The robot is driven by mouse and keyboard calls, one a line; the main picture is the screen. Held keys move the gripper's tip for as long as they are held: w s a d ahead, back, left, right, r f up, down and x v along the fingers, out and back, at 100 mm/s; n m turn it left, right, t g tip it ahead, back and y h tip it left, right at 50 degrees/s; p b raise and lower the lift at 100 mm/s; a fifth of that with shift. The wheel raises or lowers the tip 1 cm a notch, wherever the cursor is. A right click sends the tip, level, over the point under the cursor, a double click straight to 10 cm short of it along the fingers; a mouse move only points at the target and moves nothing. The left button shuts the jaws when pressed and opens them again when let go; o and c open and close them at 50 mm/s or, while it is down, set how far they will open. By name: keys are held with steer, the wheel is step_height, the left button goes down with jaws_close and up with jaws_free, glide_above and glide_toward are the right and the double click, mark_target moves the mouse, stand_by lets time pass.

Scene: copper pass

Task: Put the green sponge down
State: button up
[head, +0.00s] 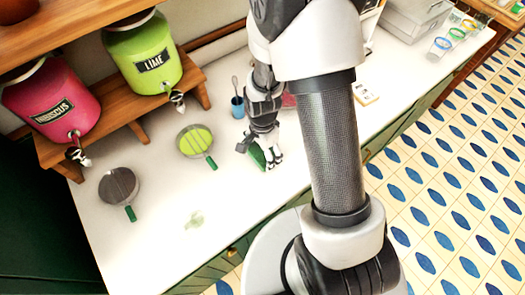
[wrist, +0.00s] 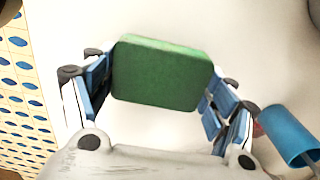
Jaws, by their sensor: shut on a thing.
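The green sponge (wrist: 160,75) is a rounded block held between the two fingers of my gripper (wrist: 158,82) in the wrist view. White counter shows around it. In the head view my gripper (head: 262,150) is over the middle of the white counter (head: 160,240), and part of the sponge (head: 257,155) shows between the fingers. Whether the sponge touches the counter, I cannot tell.
A blue cup (head: 238,107) stands close behind my gripper; it also shows in the wrist view (wrist: 290,135). A round green-topped strainer (head: 195,141) and a dark one (head: 118,186) lie to the left. A pale green smear (head: 194,219) marks the front counter. Lime (head: 145,55) and hibiscus (head: 50,100) dispensers stand behind.

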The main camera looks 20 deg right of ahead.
steer(key=shift+f, duration=0.2)
steer(key=o, duration=1.1)
steer(key=shift+r, duration=0.1)
steer(key=s+r+n+t+p, duration=0.1)
steer(key=s+r+n, duration=0.15)
steer(key=r, duration=1.05)
steer(key=s+r+n+t+p, duration=0.15)
steer(key=r+n, duration=0.25)
steer(key=r, duration=0.9)
steer(key=s+r+n, duration=0.2)
steer(key=s, duration=0.1)
steer(key=s+r+n+t, duration=0.1)
steer(key=s+r+n, duration=0.2)
steer(key=s, duration=0.1)
steer(key=s+r+n+t, duration=0.1)
steer(key=s+r+n, duration=0.2)
steer(key=s, duration=0.1)
steer(key=shift+s, duration=0.1)
